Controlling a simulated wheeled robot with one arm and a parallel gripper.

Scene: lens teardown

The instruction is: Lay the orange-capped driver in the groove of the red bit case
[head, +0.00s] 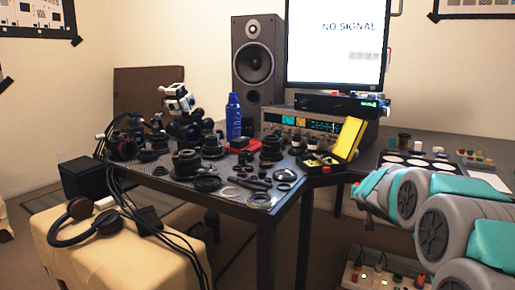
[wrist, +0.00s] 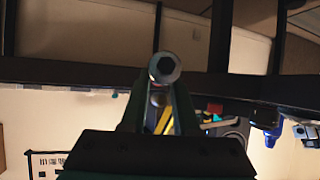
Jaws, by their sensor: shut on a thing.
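In the wrist view my gripper (wrist: 158,100) is shut on a driver (wrist: 165,68), seen nearly end-on with its grey hexagonal end toward the camera. A little reddish-orange shows beside that end; most of the driver is hidden. The gripper itself is not visible in the head view, where only my arm shows at the right. A small red object (head: 240,143), which may be the red bit case, lies on the desk by the blue can in the head view. Its groove cannot be made out. The held driver is apart from the desk things.
The desk mat (head: 225,193) is crowded with lenses and rings. An open yellow-lidded box (head: 348,139) stands near the desk's right corner. A blue can (head: 233,116), a speaker (head: 257,62) and a monitor (head: 336,45) stand behind. A tray of white discs (head: 405,162) lies at right.

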